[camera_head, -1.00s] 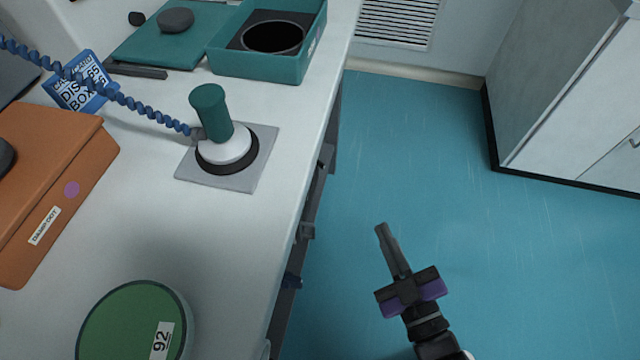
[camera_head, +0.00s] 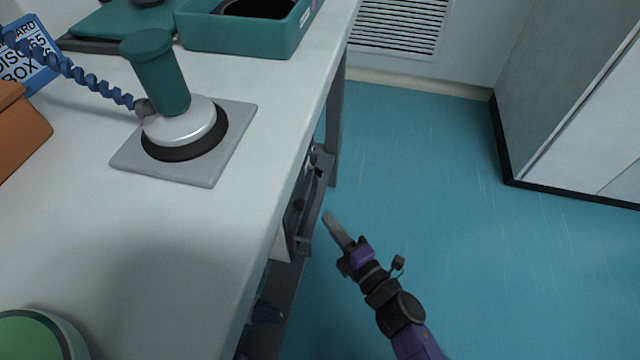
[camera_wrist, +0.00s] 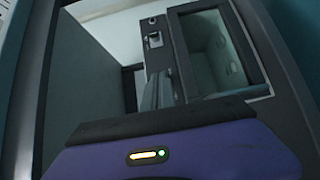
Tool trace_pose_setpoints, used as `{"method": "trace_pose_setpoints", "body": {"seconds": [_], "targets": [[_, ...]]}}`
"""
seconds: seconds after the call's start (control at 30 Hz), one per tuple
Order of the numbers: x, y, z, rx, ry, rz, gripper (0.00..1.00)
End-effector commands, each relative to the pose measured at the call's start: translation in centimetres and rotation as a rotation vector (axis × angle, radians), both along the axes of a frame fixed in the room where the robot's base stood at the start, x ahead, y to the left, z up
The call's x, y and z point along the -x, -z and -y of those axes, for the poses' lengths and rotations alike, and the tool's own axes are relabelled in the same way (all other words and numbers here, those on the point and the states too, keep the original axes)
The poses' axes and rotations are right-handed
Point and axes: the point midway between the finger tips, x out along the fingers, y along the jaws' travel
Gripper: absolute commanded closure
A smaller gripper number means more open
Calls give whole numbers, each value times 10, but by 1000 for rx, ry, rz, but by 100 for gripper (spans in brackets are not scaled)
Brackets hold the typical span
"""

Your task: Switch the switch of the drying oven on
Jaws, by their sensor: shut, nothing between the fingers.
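The drying oven (camera_head: 295,215) stands under the bench; only a narrow part of its front shows past the bench edge in the head view. In the wrist view it shows as a dark front panel with a windowed door (camera_wrist: 218,52). A small pale and dark fitting on the narrow panel, which looks like the switch (camera_wrist: 155,40), is there; its position is too small to read. My gripper (camera_head: 329,216) is shut and empty, in front of the oven and beside the bench edge. In the wrist view its fingers (camera_wrist: 160,82) point toward the panel, below the switch; contact cannot be told.
The bench top (camera_head: 90,235) overhangs the oven. On it are a green-handled device on a grey plate (camera_head: 190,175), a teal box (camera_head: 240,35) and a round green-topped item (camera_head: 30,335). The blue floor (camera_head: 450,220) is clear to the right, up to a cabinet (camera_head: 570,90).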

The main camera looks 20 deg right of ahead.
Motion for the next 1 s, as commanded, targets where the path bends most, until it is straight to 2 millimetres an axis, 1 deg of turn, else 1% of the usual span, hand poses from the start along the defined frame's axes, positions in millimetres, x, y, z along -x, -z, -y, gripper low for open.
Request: {"method": "trace_pose_setpoints", "body": {"seconds": [0.23,0.37,0.8,0.83,0.87,1.0], "targets": [[-4,0,0,-3,1,0,100],[-18,0,-3,-3,0,4,100],[-100,1,-17,-3,1,2,100],[-103,0,-14,-3,3,1,100],[-104,-2,-7,-2,6,1,100],[-111,-1,9,-3,3,0,100]]}}
